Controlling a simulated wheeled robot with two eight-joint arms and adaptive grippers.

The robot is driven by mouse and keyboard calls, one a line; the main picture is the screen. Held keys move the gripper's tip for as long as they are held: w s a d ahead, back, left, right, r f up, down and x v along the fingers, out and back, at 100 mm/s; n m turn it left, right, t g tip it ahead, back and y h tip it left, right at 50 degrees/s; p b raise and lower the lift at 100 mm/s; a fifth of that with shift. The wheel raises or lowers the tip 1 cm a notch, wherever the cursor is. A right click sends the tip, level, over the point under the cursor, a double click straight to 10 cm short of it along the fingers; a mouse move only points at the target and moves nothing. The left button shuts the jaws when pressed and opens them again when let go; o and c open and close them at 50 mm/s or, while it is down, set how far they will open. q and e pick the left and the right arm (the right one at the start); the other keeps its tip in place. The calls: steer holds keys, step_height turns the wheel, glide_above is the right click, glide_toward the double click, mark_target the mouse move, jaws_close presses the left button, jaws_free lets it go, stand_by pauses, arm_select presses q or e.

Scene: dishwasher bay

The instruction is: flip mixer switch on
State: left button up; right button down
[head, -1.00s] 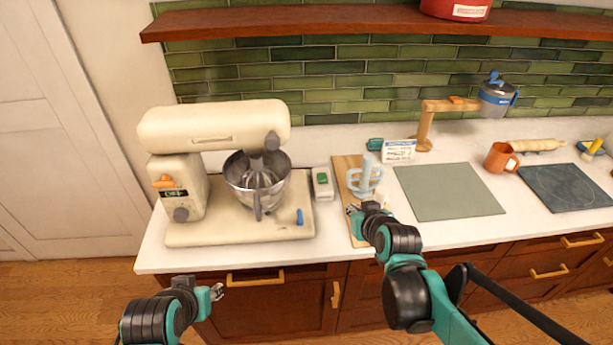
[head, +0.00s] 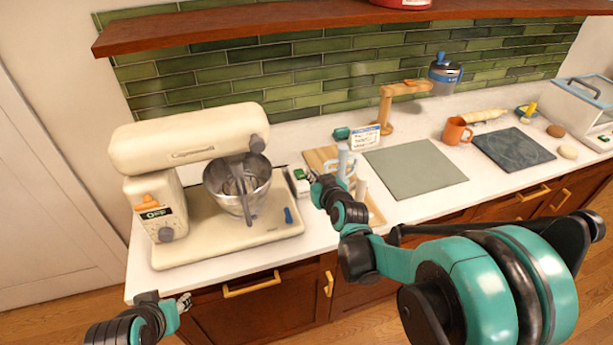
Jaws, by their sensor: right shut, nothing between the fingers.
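The cream stand mixer (head: 190,140) stands at the left of the counter, with its steel bowl (head: 237,188) under the head. On its column are an orange switch (head: 148,201) and a grey knob (head: 166,235). A blue lever (head: 288,215) sits on the mixer base at the right. My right gripper (head: 313,178) is shut and empty, to the right of the mixer, by a small white box with a green top (head: 299,176) that it partly hides. My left gripper (head: 185,302) is low in front of the counter, apart from the mixer; its jaws are too small to read.
A wooden board (head: 318,158) with a light-blue mug rack (head: 343,165) lies right of the mixer. Further right are a green mat (head: 412,168), an orange mug (head: 456,131) and a dark board (head: 513,150). A wooden shelf (head: 250,24) runs above.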

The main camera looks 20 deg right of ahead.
steer(key=b, duration=0.3)
glide_above(300, 173)
steer(key=s, duration=0.3)
step_height(300, 173, down, 4)
steer(key=shift+r, duration=0.1)
steer(key=f, duration=0.2)
steer(key=shift+s+d+f+b, duration=0.1)
steer(key=shift+s+f+b, duration=0.2)
steer(key=shift+s+b, duration=0.1)
steer(key=shift+s+f, duration=0.1)
steer(key=shift+f, duration=0.45)
steer(key=shift+f+b, duration=0.1)
steer(key=shift+b, duration=0.2)
steer(key=shift+s+f+b, duration=0.15)
steer(key=shift+f+b, duration=0.2)
steer(key=shift+f, duration=0.05)
steer(key=shift+r, duration=0.1)
steer(key=shift+r+p, duration=0.6)
steer(key=shift+r, duration=0.2)
